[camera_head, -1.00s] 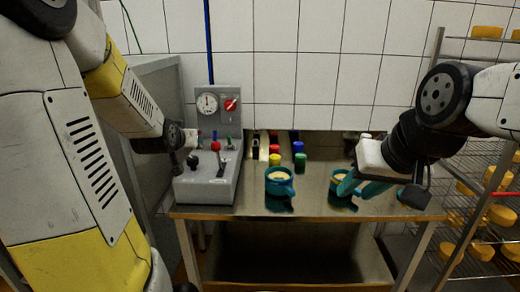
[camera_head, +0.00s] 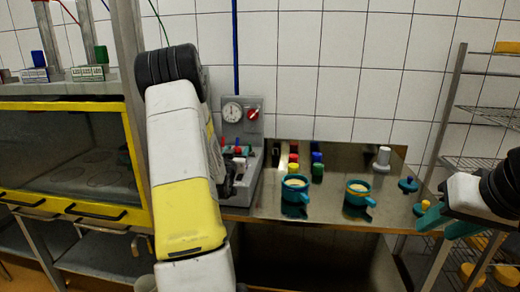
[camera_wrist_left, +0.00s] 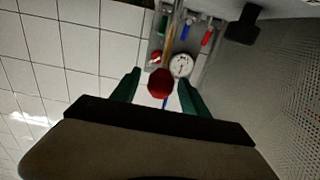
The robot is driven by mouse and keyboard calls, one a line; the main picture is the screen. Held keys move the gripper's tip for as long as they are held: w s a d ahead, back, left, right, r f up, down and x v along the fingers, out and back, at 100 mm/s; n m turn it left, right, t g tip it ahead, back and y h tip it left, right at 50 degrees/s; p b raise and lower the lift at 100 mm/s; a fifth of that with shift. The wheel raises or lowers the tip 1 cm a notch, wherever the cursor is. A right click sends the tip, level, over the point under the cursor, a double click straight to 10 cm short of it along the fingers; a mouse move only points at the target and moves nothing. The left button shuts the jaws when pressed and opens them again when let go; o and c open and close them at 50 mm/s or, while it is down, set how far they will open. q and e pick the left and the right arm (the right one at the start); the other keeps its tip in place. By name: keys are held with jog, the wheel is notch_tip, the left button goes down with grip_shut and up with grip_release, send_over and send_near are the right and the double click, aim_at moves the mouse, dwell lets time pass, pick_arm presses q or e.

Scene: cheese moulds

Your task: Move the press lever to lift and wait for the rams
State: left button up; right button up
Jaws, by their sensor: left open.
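The grey control console (camera_head: 243,180) stands at the left end of the steel bench, with a white gauge (camera_head: 232,112) and a red knob on its back panel. In the left wrist view a red lever knob (camera_wrist_left: 160,82) lies between the teal fingers of my left gripper (camera_wrist_left: 158,78). The fingers are open and apart on either side of it; contact cannot be told. My left arm hides part of the console in the head view. My right gripper (camera_head: 447,222) is open and looks empty, at the right of the bench.
Two teal cups (camera_head: 295,189) (camera_head: 358,193) with pale contents stand on the bench (camera_head: 330,218). Small coloured pieces (camera_head: 317,170) stand behind them, and a grey peg (camera_head: 382,158) stands further right. A yellow-framed cabinet (camera_head: 75,207) with a window is at left. A wire rack (camera_head: 487,118) is at right.

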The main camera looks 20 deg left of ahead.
pick_arm(q)
jog(key=shift+x, duration=1.7)
jog(key=shift+c, duration=0.4)
grip_shut()
